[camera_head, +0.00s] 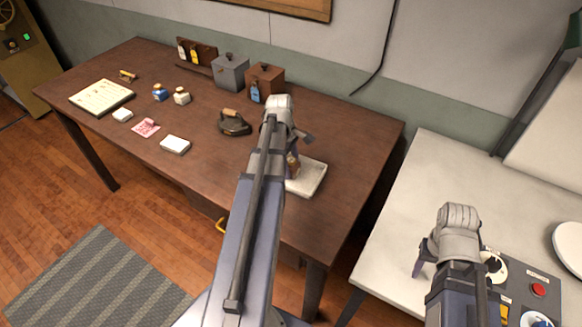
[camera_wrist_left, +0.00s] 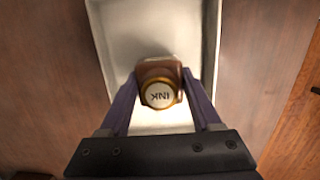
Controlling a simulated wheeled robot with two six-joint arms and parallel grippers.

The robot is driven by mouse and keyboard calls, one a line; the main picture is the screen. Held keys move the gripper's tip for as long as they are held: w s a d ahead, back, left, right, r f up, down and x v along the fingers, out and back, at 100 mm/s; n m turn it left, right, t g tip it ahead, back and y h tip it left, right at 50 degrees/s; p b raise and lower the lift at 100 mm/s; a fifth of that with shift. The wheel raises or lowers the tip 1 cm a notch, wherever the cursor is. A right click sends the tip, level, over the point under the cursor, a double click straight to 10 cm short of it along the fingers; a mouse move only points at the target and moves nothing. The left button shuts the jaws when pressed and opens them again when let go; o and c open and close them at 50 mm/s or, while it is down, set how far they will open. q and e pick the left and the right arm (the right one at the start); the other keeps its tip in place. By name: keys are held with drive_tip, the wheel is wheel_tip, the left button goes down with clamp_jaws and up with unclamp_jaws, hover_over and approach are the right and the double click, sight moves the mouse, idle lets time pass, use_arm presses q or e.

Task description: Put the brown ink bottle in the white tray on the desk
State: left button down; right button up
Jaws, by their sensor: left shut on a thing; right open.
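The brown ink bottle (camera_wrist_left: 158,84) has a gold-rimmed cap marked INK and is gripped between the fingers of my left gripper (camera_wrist_left: 160,103). In the left wrist view it is over the white tray (camera_wrist_left: 120,32); I cannot tell whether it touches the tray floor. In the head view the white tray (camera_head: 312,180) lies near the desk's right end, and the brown bottle (camera_head: 293,167) shows beside my left gripper (camera_head: 295,158), partly hidden by the arm. My right gripper (camera_head: 425,262) is open and empty over the white table at the right.
A dark iron (camera_head: 234,124) stands left of the tray. A brown box (camera_head: 268,78), a grey box (camera_head: 230,72) and a blue bottle (camera_head: 255,93) stand at the back. More ink bottles and papers lie left. A control panel (camera_head: 520,290) is near my right gripper.

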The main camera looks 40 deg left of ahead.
use_arm(q)
drive_tip(key=shift+f, duration=0.1)
use_arm(e)
drive_tip(key=shift+f, duration=0.1)
use_arm(q)
drive_tip(key=shift+c, duration=0.4)
unclamp_jaws()
wheel_tip(320, 180, up, 12)
drive_tip(key=a+p, duration=0.1)
drive_tip(key=p, duration=1.1)
drive_tip(key=shift+s+a, duration=0.2)
drive_tip(key=shift+a, duration=0.2)
use_arm(e)
wheel_tip(320, 180, up, 12)
